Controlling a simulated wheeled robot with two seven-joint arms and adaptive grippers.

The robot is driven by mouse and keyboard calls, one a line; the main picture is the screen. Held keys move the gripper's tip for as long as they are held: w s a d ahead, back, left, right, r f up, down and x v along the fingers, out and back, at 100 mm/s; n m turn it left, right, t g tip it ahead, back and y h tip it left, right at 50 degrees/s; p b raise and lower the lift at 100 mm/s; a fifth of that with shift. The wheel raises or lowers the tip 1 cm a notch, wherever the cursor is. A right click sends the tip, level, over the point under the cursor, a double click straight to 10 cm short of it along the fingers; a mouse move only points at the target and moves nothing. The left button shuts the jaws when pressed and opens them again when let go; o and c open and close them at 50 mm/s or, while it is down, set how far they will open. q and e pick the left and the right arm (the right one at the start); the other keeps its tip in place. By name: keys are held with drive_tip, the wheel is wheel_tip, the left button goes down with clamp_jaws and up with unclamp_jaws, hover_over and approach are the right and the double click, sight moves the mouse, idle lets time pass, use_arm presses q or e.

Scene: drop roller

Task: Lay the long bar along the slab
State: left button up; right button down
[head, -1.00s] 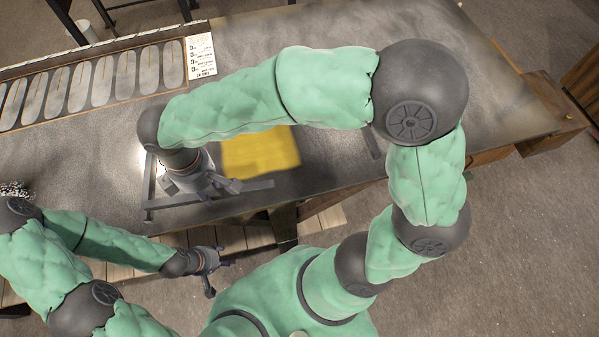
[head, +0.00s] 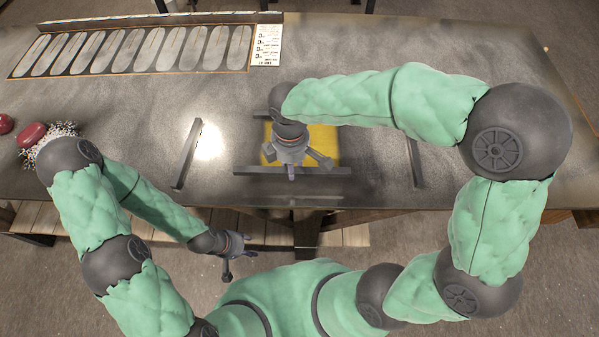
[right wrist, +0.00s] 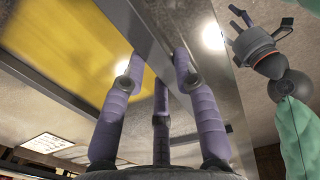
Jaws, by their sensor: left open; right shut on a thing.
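The flat yellow slab (head: 328,142) lies on the dark table, partly hidden by my right arm and gripper. My right gripper (head: 291,171) is shut on the long dark bar (head: 255,171). The bar runs left to right across the slab's near edge in the head view and sticks out past its left side. In the right wrist view the purple fingers grip the grey bar (right wrist: 205,75), with the slab (right wrist: 65,45) to its left. I cannot tell whether the bar touches the slab. My left gripper (head: 238,264) is open and empty, off the table's near edge.
A dark bar (head: 187,153) lies on the table left of the slab, another (head: 414,162) right of it. A framed row of grey ovals (head: 135,50) and a printed sheet (head: 266,45) lie at the back. Red round things (head: 32,135) are at far left.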

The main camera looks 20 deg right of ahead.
sight(299, 178)
drive_tip(key=shift+w+d+f+b, duration=0.15)
drive_tip(key=shift+w+d+f, duration=0.05)
drive_tip(key=shift+d+f, duration=0.35)
drive_tip(key=shift+w+d+f+b, duration=0.15)
drive_tip(key=shift+d+f, duration=0.25)
drive_tip(key=shift+f, duration=0.2)
drive_tip(key=shift+d+f+b, duration=0.1)
drive_tip(key=shift+f+b, duration=0.35)
drive_tip(key=shift+f, duration=1.2)
drive_tip(key=shift+f, duration=0.1)
drive_tip(key=c, duration=1)
unclamp_jaws()
drive_tip(key=shift+f, duration=0.1)
drive_tip(key=shift+o, duration=0.2)
wheel_tip(299, 178, up, 12)
drive_tip(key=p, duration=0.3)
